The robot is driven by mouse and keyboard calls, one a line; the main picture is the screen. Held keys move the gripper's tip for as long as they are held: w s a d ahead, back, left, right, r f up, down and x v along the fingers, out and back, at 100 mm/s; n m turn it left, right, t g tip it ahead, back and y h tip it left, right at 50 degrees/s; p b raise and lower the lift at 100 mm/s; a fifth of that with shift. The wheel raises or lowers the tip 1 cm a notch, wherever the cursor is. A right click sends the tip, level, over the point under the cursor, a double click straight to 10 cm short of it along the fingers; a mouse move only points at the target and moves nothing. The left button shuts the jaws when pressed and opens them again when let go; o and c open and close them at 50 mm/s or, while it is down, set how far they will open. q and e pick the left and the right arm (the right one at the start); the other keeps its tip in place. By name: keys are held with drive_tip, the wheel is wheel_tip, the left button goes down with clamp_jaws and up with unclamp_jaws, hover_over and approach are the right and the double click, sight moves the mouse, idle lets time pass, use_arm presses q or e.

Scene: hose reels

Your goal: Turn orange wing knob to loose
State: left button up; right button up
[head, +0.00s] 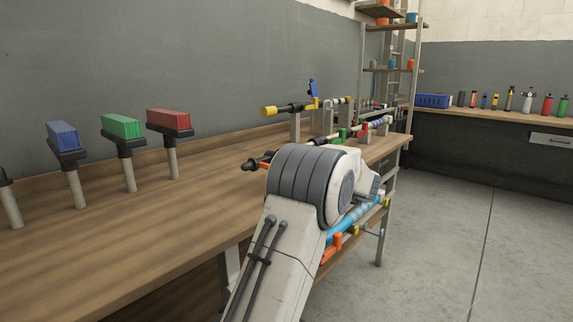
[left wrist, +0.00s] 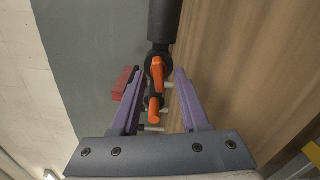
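The orange wing knob (left wrist: 157,75) shows in the left wrist view, at the end of a dark cylinder (left wrist: 164,20). A lower orange part (left wrist: 154,108) shows below it, with a black hub between. My left gripper (left wrist: 157,73) has two purple fingers, spread apart on either side of the knob, with a gap visible on each side. In the head view my white and grey arm hides the gripper. A bit of orange (head: 264,166) shows beside a black fitting (head: 250,164) just left of the arm. My right gripper is in neither view.
Blue (head: 62,137), green (head: 122,126) and red (head: 168,119) blocks stand on posts along the wooden bench (head: 120,225). More pipe fittings and a yellow-ended handle (head: 268,111) stand behind my arm. A shelf rack is farther back. The bench's left front is clear.

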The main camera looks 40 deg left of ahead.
use_arm(q)
drive_tip(key=d+p, duration=0.1)
drive_tip(key=d, duration=0.9)
drive_tip(key=shift+s+d, duration=0.2)
drive_tip(key=shift+s, duration=0.25)
